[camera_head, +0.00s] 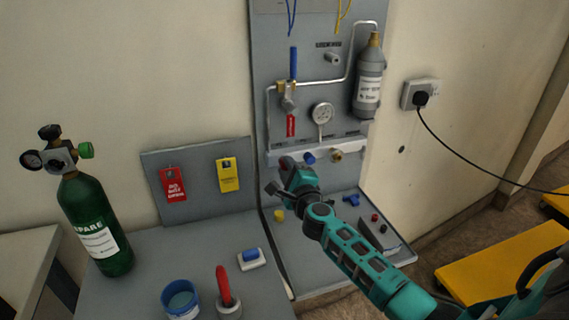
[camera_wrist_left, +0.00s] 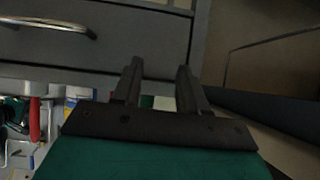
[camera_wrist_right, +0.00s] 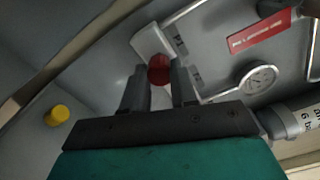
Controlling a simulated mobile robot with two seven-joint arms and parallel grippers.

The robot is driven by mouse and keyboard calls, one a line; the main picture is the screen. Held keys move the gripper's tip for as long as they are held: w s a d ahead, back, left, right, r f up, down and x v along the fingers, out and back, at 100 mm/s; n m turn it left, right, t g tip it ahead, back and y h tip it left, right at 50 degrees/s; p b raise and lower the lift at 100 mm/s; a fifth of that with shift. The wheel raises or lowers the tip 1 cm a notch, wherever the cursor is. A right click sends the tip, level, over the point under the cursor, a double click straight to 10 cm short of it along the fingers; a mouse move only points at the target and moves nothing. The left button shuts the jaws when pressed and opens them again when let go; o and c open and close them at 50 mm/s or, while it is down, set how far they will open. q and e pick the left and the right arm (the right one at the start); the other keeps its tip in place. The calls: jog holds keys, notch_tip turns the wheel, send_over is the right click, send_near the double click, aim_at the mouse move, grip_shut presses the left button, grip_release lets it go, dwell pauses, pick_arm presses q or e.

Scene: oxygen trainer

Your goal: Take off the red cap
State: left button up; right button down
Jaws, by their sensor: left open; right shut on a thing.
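The red cap (camera_wrist_right: 159,69) shows between the fingertips of my right gripper (camera_wrist_right: 159,78) in the right wrist view. The gripper is shut on it, at the pale rail (camera_wrist_right: 150,40) of the panel. I cannot tell whether the cap is still seated on its port. In the head view my right gripper (camera_head: 287,172) is at the left end of the rail (camera_head: 320,148) and largely hides the cap. My left gripper (camera_wrist_left: 160,72) is open and empty in the left wrist view, in front of a grey drawer front (camera_wrist_left: 110,45); it is out of the head view.
A blue cap (camera_head: 309,158) and a brass fitting (camera_head: 337,156) sit close right of my right gripper. A gauge (camera_head: 322,112) and grey cylinder (camera_head: 369,80) are above. A yellow cap (camera_head: 279,215) lies below. A green cylinder (camera_head: 95,225) stands at left.

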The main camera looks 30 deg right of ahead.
jog(key=shift+n, duration=1)
jog(key=shift+s, duration=0.15)
jog(key=shift+v, duration=1.95)
jog(key=shift+a, duration=0.1)
jog(key=s+a+r+n+y, duration=0.1)
jog(key=s+a+r+y, duration=0.1)
jog(key=s+a, duration=0.5)
jog(key=s+a+r+n+y, duration=0.1)
jog(key=s+a+r+y, duration=0.1)
jog(key=s+a, duration=0.5)
jog(key=shift+s+a+r+n, duration=0.2)
jog(key=shift+a+r+n, duration=0.2)
jog(key=shift+a+r, duration=0.4)
